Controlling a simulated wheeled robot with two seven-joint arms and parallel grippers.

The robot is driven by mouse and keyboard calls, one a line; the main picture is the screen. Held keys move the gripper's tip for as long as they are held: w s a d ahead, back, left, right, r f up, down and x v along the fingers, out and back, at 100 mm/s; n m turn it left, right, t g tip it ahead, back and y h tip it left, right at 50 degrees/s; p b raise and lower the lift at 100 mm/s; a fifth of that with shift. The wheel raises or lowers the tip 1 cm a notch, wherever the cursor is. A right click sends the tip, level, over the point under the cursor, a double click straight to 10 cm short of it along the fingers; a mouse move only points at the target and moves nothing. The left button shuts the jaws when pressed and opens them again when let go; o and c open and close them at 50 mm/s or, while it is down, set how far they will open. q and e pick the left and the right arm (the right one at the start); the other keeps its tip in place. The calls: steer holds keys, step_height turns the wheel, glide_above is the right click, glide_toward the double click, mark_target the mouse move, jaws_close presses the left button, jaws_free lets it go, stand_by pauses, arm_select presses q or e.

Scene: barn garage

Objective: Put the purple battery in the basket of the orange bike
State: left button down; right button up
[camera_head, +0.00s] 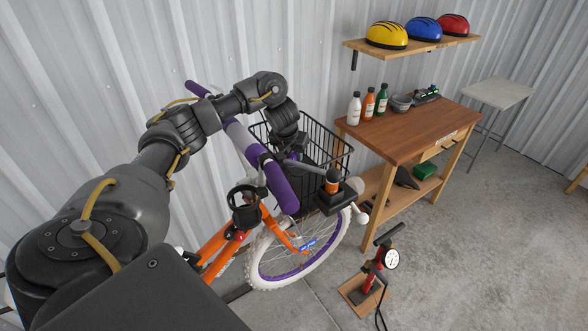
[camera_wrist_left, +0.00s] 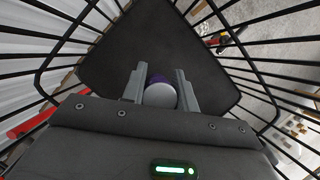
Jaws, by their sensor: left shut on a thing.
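The orange bike (camera_head: 217,243) leans by the wall, with purple handlebar grips and a black wire basket (camera_head: 345,152) at its front. My left arm reaches over the handlebar and down into the basket. In the left wrist view, the basket wires (camera_wrist_left: 275,62) surround my left gripper (camera_wrist_left: 160,84), above the dark basket floor (camera_wrist_left: 150,35). The gripper is shut on the purple battery (camera_wrist_left: 160,94), whose pale round end faces the camera. I cannot tell whether the battery touches the floor. My right gripper is not in view.
A wooden workbench (camera_head: 415,140) with several bottles and a bowl stands right of the basket. Helmets sit on a wall shelf (camera_head: 410,48) above. The floor at right is clear.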

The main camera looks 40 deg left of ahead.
arm_select(q)
steer(key=shift+w+f, duration=0.2)
steer(key=shift+f, duration=0.3)
steer(key=f, duration=0.1)
steer(key=f+b, duration=0.1)
steer(key=f, duration=0.1)
steer(key=shift+s+d+f, duration=0.1)
steer(key=shift+s+f, duration=0.15)
steer(key=shift+f, duration=0.05)
steer(key=shift+w+f, duration=0.15)
steer(key=shift+f, duration=0.05)
steer(key=shift+b, duration=0.3)
steer(key=c, duration=1.1)
jaws_free()
